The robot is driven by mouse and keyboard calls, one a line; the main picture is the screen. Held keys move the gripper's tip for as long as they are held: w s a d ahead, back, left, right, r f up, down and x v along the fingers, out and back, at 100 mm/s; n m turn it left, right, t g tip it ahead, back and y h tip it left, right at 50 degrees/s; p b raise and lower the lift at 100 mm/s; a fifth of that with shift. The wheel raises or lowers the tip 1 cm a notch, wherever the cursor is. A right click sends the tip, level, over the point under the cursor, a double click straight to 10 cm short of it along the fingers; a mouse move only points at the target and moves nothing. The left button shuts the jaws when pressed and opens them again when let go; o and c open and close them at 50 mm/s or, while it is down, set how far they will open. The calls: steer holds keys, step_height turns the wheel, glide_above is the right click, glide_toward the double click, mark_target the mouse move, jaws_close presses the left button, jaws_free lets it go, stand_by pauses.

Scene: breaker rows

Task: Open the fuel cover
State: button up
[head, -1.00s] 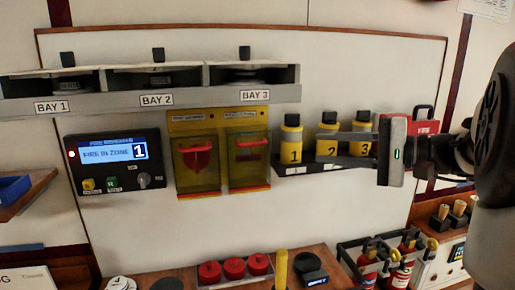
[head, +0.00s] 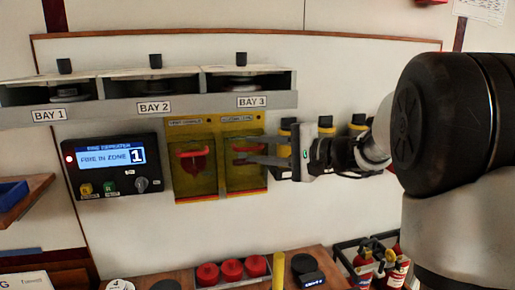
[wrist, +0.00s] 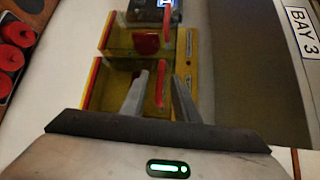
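Two yellow see-through covers with red handles hang side by side on the wall panel. Their labels are too small to read surely, so I cannot tell which one is the fuel cover. The left cover (head: 195,180) and the right cover (head: 246,182) both look shut. My gripper (head: 240,160) is in front of the right cover, partly hiding it. In the wrist view my gripper (wrist: 161,74) is open, its fingers on either side of the right cover's red handle (wrist: 160,88). I cannot tell whether they touch it.
A fire repeater box (head: 114,165) reading zone 1 is left of the covers. A grey shelf (head: 200,104) with bays 1 to 3 runs just above. Yellow bottles (head: 326,130) stand behind my arm at right. Red round caps (head: 232,269) sit on the bench below.

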steer(key=shift+w+a, duration=0.1)
steer(key=shift+a, duration=0.05)
jaws_close()
steer(key=shift+f, duration=0.1)
